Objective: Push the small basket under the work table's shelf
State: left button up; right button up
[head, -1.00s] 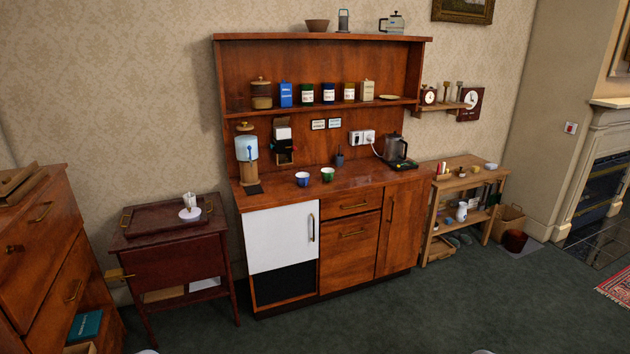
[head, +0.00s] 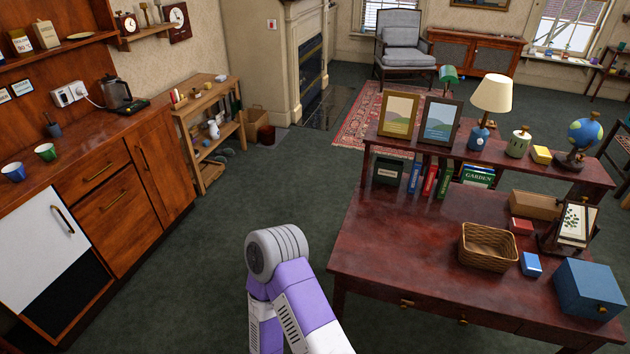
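The small wicker basket (head: 488,262) sits upright on the work table (head: 400,250), right of its middle. It stands in front of the raised shelf (head: 545,172) along the table's back and looks empty. Under the shelf, a dark box (head: 388,172) and several books (head: 430,180) fill the left part. The space behind the basket is partly hidden. A purple and white link of my arm (head: 290,290) rises at the bottom, left of the table. Neither gripper's fingers are in view.
A red box (head: 521,227), a wooden box (head: 535,205), a blue block (head: 530,264), a blue box (head: 590,288) and a picture stand (head: 570,228) crowd the basket's right side. Picture frames, a lamp (head: 491,98) and a globe (head: 585,135) stand on the shelf. The tabletop's left front is clear.

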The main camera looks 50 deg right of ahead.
aim_at(479, 247)
jog(key=z, duration=3.05)
jog(key=k, duration=0.5)
jog(key=z, duration=0.5)
jog(key=i, duration=1.1)
jog(key=u, duration=0.6)
